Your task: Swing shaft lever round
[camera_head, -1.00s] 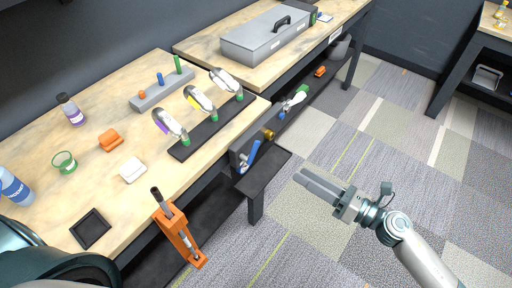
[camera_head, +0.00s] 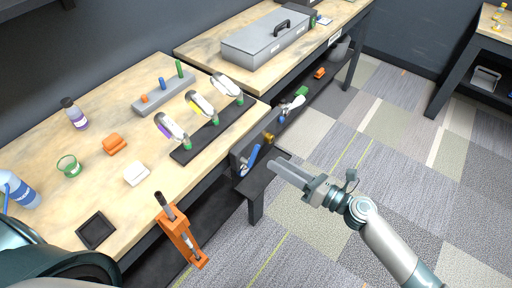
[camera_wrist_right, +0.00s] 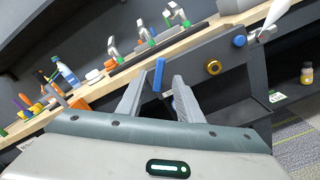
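The shaft lever, a blue handle (camera_head: 249,158), stands on the dark clamp at the bench's front edge and leans up to the right. In the right wrist view the blue lever (camera_wrist_right: 158,75) shows upright between and beyond the two fingers. My right gripper (camera_head: 279,171) is open and empty, to the right of the lever and apart from it. In the right wrist view its grey fingers (camera_wrist_right: 157,97) are spread. The left arm shows only at the lower left corner; its gripper is out of view.
A brass ring (camera_head: 267,137) sits beside the lever on the clamp. A dark shelf (camera_head: 262,179) juts out below it. An orange holder (camera_head: 181,236) stands at the front edge. Club heads stand on a black rack (camera_head: 188,153). The floor at right is clear.

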